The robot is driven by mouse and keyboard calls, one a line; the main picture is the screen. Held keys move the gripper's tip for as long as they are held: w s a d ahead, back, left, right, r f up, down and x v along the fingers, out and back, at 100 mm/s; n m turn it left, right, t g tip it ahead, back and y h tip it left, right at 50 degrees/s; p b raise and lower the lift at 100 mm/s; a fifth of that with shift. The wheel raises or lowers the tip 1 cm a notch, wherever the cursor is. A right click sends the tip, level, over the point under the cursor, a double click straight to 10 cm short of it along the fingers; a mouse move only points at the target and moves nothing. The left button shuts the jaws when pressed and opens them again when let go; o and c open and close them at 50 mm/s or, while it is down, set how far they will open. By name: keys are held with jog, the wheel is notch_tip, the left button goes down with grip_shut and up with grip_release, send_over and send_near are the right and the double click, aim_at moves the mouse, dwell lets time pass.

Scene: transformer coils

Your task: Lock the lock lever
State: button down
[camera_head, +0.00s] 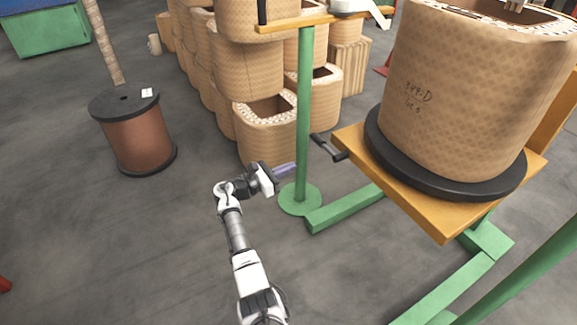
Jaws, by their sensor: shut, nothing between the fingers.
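A black lever (326,146), which looks like the lock lever, sticks out from the left corner of the yellow platform (440,229). Its free end points up and left. A tan patterned coil (465,90) stands on a black round base (385,155) on that platform. My gripper (288,169), with bluish fingers, is shut and empty. In the picture it is left of the lever and a little lower, just left of the green post (303,110). They look apart; the depth between them is hard to tell.
The green post rises from a round foot (299,199) between my gripper and the platform. Green stand legs (345,208) lie along the floor. Stacked coils (262,130) stand behind. A copper-coloured spool (138,140) stands at left.

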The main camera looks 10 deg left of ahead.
jog(key=w+d+r+b, duration=0.1)
jog(key=w+d+r, duration=0.3)
jog(key=d, duration=0.2)
jog(key=shift+w+d+r, duration=0.15)
jog(key=shift+w+d, duration=0.1)
jog(key=shift+w, duration=0.15)
jog(key=shift+r+m, duration=0.25)
jog(key=shift+m, duration=0.05)
